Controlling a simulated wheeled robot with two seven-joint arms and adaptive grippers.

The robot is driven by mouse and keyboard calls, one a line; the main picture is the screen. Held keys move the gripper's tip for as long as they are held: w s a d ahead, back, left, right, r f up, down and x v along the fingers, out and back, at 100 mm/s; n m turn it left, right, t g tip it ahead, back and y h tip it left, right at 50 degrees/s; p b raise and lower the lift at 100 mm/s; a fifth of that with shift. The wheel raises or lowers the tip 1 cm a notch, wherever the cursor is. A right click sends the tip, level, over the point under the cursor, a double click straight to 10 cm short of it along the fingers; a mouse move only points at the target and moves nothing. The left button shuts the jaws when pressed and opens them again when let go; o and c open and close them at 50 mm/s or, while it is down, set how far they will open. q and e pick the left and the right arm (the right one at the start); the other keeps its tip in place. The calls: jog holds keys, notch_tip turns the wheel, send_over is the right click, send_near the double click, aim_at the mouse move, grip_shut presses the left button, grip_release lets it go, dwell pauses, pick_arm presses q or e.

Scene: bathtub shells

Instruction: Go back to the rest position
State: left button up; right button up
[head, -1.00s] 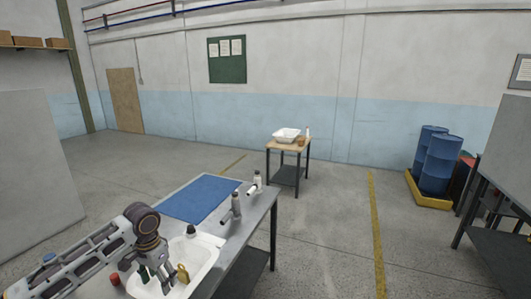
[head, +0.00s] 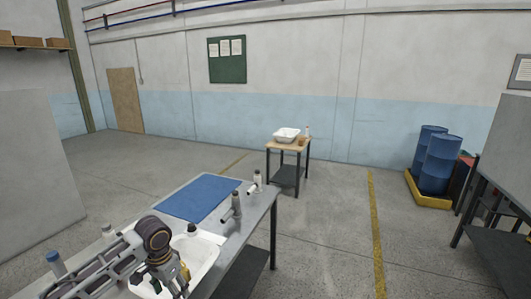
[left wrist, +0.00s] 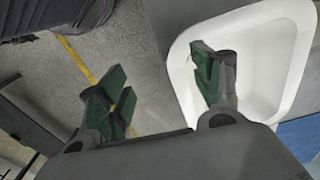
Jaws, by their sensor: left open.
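My left gripper (head: 170,285) is low in the head view, by the near side of the white bathtub shell (head: 207,258) on the grey bench. In the left wrist view its two fingers with green pads (left wrist: 157,85) are spread apart with nothing between them. The white shell (left wrist: 178,62) shows behind the right finger there, and grey floor shows behind the left finger. My left arm covers much of the shell in the head view. A small yellow object (head: 185,269) shows at the shell beside the gripper. My right gripper is not in view.
A blue mat (head: 200,197) lies on the bench. A small table (head: 288,146) with another white tub stands farther back. Blue drums (head: 440,163) stand right; open floor lies between.

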pick_arm(q)
jog(key=s+d+f+t+h, duration=0.2)
jog(key=s+d+f, duration=0.5)
jog(key=s+d, duration=0.5)
jog(key=shift+s+a+n+t+y, duration=0.6)
jog(key=shift+s+a+n+y, duration=0.7)
jog(key=shift+s+a, duration=2.3)
jog(key=s+d+f+g, duration=0.1)
jog(key=s+f, duration=0.1)
jog(key=f, duration=1.5)
jog(key=s+f, duration=0.2)
jog(key=f, duration=1.5)
jog(key=s+a+f, duration=0.2)
jog(key=s+f, duration=0.8)
jog(key=s, duration=0.1)
jog(key=s+a+f+g, duration=0.1)
jog(key=s+f, duration=0.8)
jog(key=s, duration=0.2)
jog(key=shift+s+a+f+g, duration=0.2)
jog(key=shift+a+f+g, duration=0.1)
jog(key=shift+a+f, duration=0.1)
